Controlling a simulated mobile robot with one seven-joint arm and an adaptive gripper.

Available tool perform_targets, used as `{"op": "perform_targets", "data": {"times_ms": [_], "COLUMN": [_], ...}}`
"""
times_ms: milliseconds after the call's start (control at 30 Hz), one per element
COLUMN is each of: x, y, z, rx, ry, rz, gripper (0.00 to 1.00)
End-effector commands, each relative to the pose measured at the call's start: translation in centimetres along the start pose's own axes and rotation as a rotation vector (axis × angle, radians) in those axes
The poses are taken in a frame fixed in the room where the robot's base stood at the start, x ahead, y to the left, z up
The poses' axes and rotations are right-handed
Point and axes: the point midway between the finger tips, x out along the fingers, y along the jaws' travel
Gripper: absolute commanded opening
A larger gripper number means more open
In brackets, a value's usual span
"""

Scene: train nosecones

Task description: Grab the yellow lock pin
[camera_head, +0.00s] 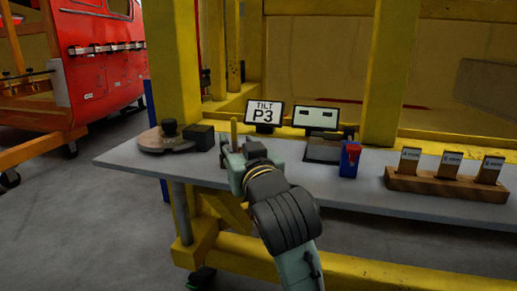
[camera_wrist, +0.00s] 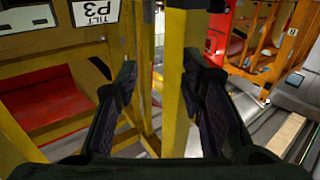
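My gripper (camera_head: 232,158) is over the grey workbench, near its left part. In the wrist view the two dark fingers of my gripper (camera_wrist: 160,75) stand apart, with no contact on anything visible between them. A thin upright yellow rod (camera_head: 234,133) shows just behind the fingertips in the head view. It may be the yellow lock pin, but its lower end is hidden by my gripper. In the wrist view, yellow upright posts (camera_wrist: 177,100) show between and behind the fingers; I cannot tell whether the pin is among them.
Yellow frame posts (camera_head: 176,60) rise behind.

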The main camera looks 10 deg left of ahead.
Motion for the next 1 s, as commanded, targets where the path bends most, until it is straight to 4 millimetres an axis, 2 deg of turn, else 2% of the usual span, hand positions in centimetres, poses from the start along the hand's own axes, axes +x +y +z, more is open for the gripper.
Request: {"op": "perform_targets", "data": {"times_ms": [167, 400, 633, 900, 1000], "x": [0.6, 4.3, 6.1, 10.0, 10.6], "y": [0.7, 0.8, 0.8, 1.0, 1.0], "z": [0.6, 0.5, 0.5, 0.4, 0.5], "rx": [0.004, 0.005, 0.004, 0.003, 0.003], "ry": [-0.024, -0.024, -0.023, -0.023, -0.022], "rz": [0.014, 0.014, 0.015, 0.014, 0.014], "gripper": [0.36, 0.36, 0.36, 0.36, 0.36]}}
